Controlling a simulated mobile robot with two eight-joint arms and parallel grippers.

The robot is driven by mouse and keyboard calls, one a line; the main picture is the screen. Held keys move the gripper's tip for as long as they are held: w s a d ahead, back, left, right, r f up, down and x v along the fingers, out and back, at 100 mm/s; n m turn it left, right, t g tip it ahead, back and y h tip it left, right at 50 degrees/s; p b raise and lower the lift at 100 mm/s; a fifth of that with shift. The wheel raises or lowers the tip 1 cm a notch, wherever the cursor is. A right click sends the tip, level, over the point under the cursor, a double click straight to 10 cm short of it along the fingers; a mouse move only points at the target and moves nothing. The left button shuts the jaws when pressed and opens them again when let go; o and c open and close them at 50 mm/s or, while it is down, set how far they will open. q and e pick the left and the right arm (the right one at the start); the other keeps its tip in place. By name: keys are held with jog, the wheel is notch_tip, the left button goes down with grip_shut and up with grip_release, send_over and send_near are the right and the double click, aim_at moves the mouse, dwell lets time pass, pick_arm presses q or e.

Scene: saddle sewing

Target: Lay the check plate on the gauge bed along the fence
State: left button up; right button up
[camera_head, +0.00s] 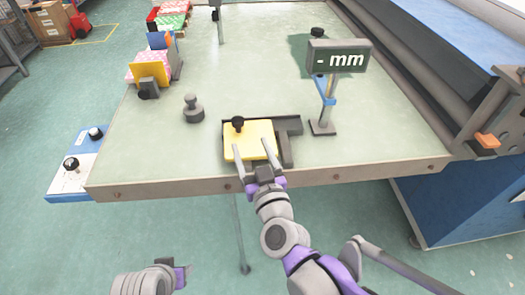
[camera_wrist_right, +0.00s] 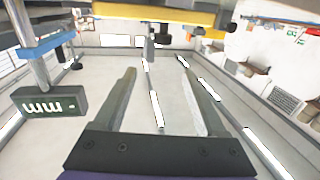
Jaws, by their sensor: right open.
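The yellow check plate (camera_head: 248,139) with a black knob (camera_head: 238,123) lies flat at the table's near side. The dark gauge bed (camera_head: 285,149) shows at its right, and a dark bar like the fence (camera_head: 287,125) runs along its far side. I cannot tell whether plate and fence touch. My right gripper (camera_head: 252,145) is open at the plate's near edge, its fingers apart. The right wrist view shows the empty gap between the fingers (camera_wrist_right: 157,75) and the yellow plate (camera_wrist_right: 170,13) beyond. My left gripper (camera_head: 178,276) is partly in view at the bottom left.
A display reading "- mm" (camera_head: 339,58) stands on a post right of the bed. A grey knobbed weight (camera_head: 193,108) stands to the left. The table's middle (camera_head: 245,70) is clear.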

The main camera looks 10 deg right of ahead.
jog(key=s+d+f+m+g+h, duration=0.1)
jog(key=s+d+f+g, duration=0.5)
jog(key=s+f, duration=0.3)
jog(key=s+d+f+m+g+h, duration=0.1)
jog(key=s+d+f+g+h, duration=0.1)
jog(key=s+d+f+g, duration=0.4)
jog(key=s+d+f, duration=0.3)
jog(key=s+f, duration=0.1)
jog(key=f, duration=0.1)
jog(key=shift+d+g, duration=0.2)
jog(key=shift+g, duration=0.1)
jog(key=shift+r, duration=0.1)
notch_tip(320, 180, up, 7)
jog(key=w+p, duration=0.1)
jog(key=p, duration=0.5)
jog(key=shift+w+r, duration=0.2)
jog(key=shift+w, duration=0.15)
